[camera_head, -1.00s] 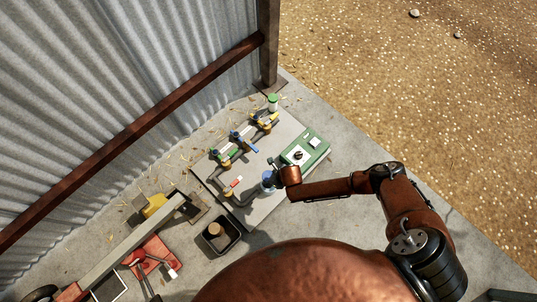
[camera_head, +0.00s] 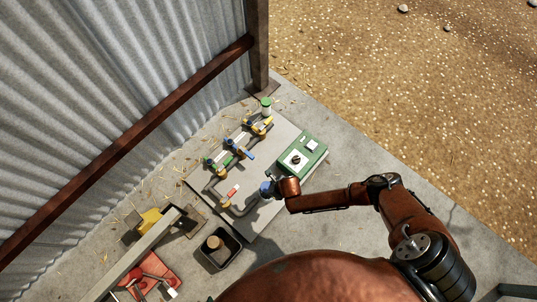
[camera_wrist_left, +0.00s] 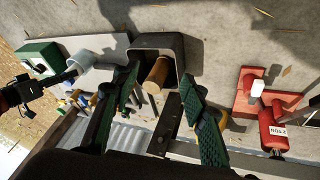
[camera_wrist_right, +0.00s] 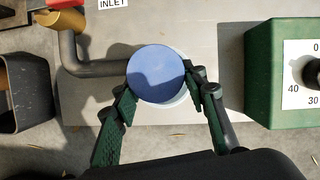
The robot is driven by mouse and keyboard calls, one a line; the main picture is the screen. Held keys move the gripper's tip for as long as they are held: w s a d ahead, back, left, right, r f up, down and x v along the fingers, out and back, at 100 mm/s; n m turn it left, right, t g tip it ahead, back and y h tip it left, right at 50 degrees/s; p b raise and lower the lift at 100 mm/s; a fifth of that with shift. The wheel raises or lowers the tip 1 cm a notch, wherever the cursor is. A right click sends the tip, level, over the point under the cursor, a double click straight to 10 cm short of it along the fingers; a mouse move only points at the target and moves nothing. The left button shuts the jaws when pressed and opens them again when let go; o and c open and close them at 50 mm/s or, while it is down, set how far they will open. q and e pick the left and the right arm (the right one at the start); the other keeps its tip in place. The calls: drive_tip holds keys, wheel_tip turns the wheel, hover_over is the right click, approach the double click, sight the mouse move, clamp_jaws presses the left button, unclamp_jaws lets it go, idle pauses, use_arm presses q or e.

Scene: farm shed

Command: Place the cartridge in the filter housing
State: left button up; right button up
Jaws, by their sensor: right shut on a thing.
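The filter housing shows as a round blue top (camera_wrist_right: 157,73) over a pale body in the right wrist view. It also shows in the head view (camera_head: 266,189), at the board's front. My right gripper (camera_wrist_right: 158,84) is shut on the blue top, one finger on each side. The tan cylindrical cartridge (camera_head: 214,242) is in a dark bin (camera_head: 234,259) left of the board. In the left wrist view, the cartridge (camera_wrist_left: 157,74) leans inside the bin. My left gripper (camera_wrist_left: 160,78) is open and empty, its fingers apart before the bin. The housing's inside is hidden.
The grey board (camera_head: 270,215) carries pipes with coloured valves and a green dial box (camera_head: 303,155). A grey pipe (camera_wrist_right: 95,68) joins the housing from the left. A corrugated wall stands behind.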

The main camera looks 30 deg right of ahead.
drive_tip(key=shift+f, duration=0.15)
use_arm(q)
drive_tip(key=shift+w+f, duration=0.1)
use_arm(e)
drive_tip(key=o, duration=1.2)
drive_tip(key=shift+o, duration=0.2)
drive_tip(key=shift+r, duration=0.4)
use_arm(q)
drive_tip(key=s+a+r+g+y+p, duration=0.2)
drive_tip(key=s+a+r+g+p, duration=0.2)
drive_tip(key=s, duration=0.5)
drive_tip(key=shift+s+a+r+g+p, duration=0.3)
drive_tip(key=shift+a+r+g+p, duration=0.1)
drive_tip(key=shift+a+r+p, duration=1.2)
use_arm(e)
drive_tip(key=v, duration=1.1)
drive_tip(key=shift+s+r, duration=0.15)
drive_tip(key=shift+r, duration=0.1)
